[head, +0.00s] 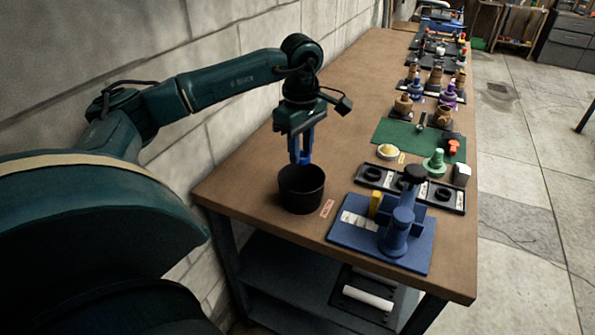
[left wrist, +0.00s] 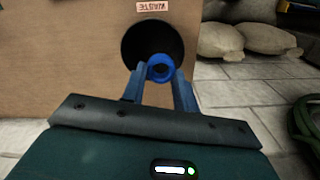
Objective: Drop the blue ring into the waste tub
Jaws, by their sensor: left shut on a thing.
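The blue ring (left wrist: 160,68) is between the fingertips of my left gripper (left wrist: 158,74), which is shut on it. In the head view my left gripper (head: 301,157) points down with the ring at its tips, over the black waste tub (head: 302,190). The tub stands upright near the table's left front corner. In the left wrist view the dark mouth of the tub (left wrist: 135,42) lies behind the ring. I cannot tell whether the ring is just above the rim or slightly inside it. My right gripper is not in view.
A waste label (head: 327,208) lies beside the tub. A blue fixture board (head: 345,236) with a blue press-like device is to its right. A black tray (head: 452,207) and green mat (head: 395,137) lie farther back. A block wall runs along the left.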

